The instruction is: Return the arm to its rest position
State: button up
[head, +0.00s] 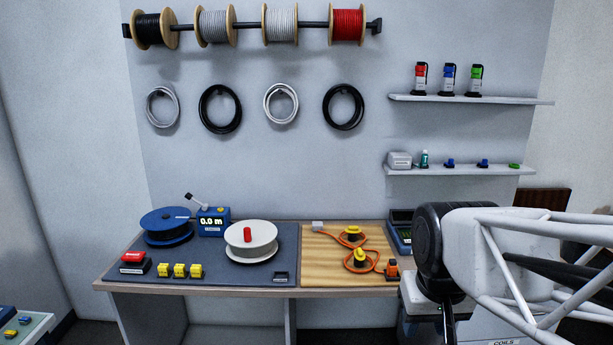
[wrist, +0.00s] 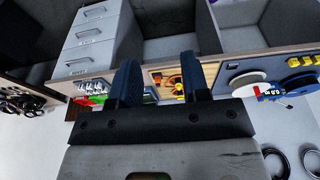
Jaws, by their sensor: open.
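My arm (head: 530,255) reaches in from the right in the head view, with its dark joint (head: 432,245) in front of the bench's right end. My fingertips cannot be made out there. In the wrist view, which is upside down, the two dark fingers of my gripper (wrist: 160,72) stand apart with nothing held between them. The bench shows beyond them, and they look clear of it, though the distance is hard to judge.
The bench carries a grey mat (head: 215,268) with a blue reel (head: 167,224), a white reel (head: 251,242) and yellow blocks (head: 180,271). A wooden board (head: 320,275) holds an orange cable (head: 345,264). A drawer cabinet (wrist: 95,40) stands close by. Shelves (head: 470,99) hang behind.

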jog(key=s+f, duration=0.2)
jog(key=s, duration=0.3)
jog(key=shift+s, duration=0.4)
jog(key=shift+w, duration=0.15)
dwell(0.8)
